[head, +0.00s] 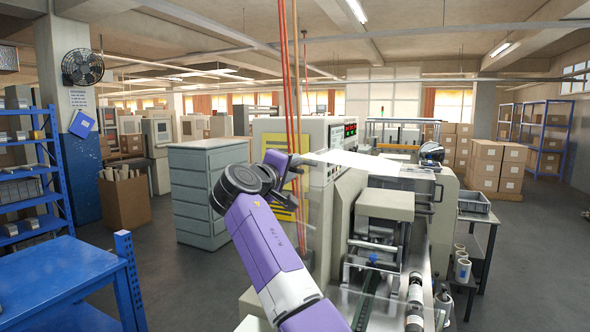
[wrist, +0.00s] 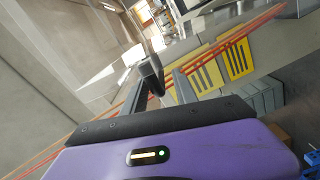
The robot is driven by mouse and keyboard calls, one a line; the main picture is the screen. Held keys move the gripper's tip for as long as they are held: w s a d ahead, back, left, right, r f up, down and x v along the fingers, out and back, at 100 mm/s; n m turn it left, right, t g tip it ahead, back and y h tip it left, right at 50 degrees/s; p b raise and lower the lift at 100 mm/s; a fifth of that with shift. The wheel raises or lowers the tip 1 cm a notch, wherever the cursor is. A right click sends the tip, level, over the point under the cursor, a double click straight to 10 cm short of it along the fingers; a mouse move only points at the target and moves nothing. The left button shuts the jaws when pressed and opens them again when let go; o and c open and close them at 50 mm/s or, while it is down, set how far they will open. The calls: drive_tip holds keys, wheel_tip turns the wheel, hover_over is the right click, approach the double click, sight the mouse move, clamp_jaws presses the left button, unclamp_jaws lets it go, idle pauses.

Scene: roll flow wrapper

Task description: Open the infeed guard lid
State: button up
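The flow wrapper (head: 335,195) stands right of centre in the head view. Its infeed conveyor (head: 368,290) runs toward me, and a see-through panel, perhaps the infeed guard lid (head: 352,306), seems to cover it; its edges and handle are hard to make out. My purple arm reaches up from the bottom, with my gripper (head: 290,161) in front of the machine's cabinet, above and left of the conveyor. In the wrist view my gripper (wrist: 164,76) has its two dark fingers apart, with nothing seen between them. The lid cannot be made out there.
Red vertical lines (head: 288,90) pass close to my gripper. White film (head: 360,161) spans the machine top. A blue bench (head: 60,285) stands at left, a grey drawer cabinet (head: 205,190) behind, and a side table (head: 480,225) at right. Floor is clear between bench and machine.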

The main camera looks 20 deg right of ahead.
drive_tip(key=b+v, duration=0.1)
drive_tip(key=v, duration=0.4)
drive_tip(key=shift+s+a+b, duration=0.2)
drive_tip(key=shift+s+b, duration=0.05)
drive_tip(key=shift+b, duration=0.05)
